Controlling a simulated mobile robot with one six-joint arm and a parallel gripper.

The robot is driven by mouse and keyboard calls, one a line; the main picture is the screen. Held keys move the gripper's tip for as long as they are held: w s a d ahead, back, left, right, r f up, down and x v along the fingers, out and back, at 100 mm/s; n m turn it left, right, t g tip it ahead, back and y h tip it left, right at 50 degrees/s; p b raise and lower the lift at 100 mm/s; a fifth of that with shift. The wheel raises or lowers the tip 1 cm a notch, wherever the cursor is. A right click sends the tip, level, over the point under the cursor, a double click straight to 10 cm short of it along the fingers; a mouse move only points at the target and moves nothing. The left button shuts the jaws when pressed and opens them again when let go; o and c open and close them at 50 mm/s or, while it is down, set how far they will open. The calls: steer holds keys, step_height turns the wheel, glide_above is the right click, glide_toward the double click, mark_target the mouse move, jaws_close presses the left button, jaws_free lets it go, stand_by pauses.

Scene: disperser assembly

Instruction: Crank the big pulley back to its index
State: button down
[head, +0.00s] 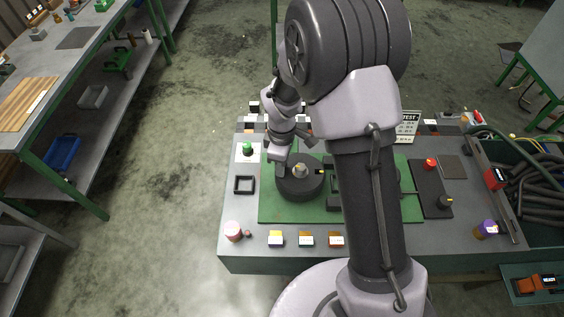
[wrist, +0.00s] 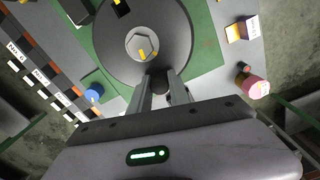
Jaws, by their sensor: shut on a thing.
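The big pulley (head: 302,188) is a dark flat disc on the green mat (head: 290,213) of the bench. In the wrist view the pulley (wrist: 108,48) fills the top middle. Its pale hexagonal hub (wrist: 139,41) carries two small yellow marks. A dark round crank knob (wrist: 158,80) stands near the pulley's rim. My gripper (wrist: 163,92) is shut on this knob, with a finger on each side. In the head view my gripper (head: 281,166) is at the pulley's left rim, partly hidden by my wrist. A yellow mark (head: 321,171) shows at the pulley's right edge.
A pink jar (head: 233,231) and small labelled boxes (head: 276,239) line the front edge. A black square frame (head: 244,185) and a green knob (head: 247,148) lie left of the mat. My arm hides the mat's middle right. A red button (head: 430,163) stands further right.

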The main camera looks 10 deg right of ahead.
stand_by(0.4)
steer(key=c, duration=1.2)
jaws_free()
steer(key=shift+r, duration=0.1)
step_height(320, 180, up, 17)
steer(key=p, duration=0.3)
steer(key=shift+r, duration=0.15)
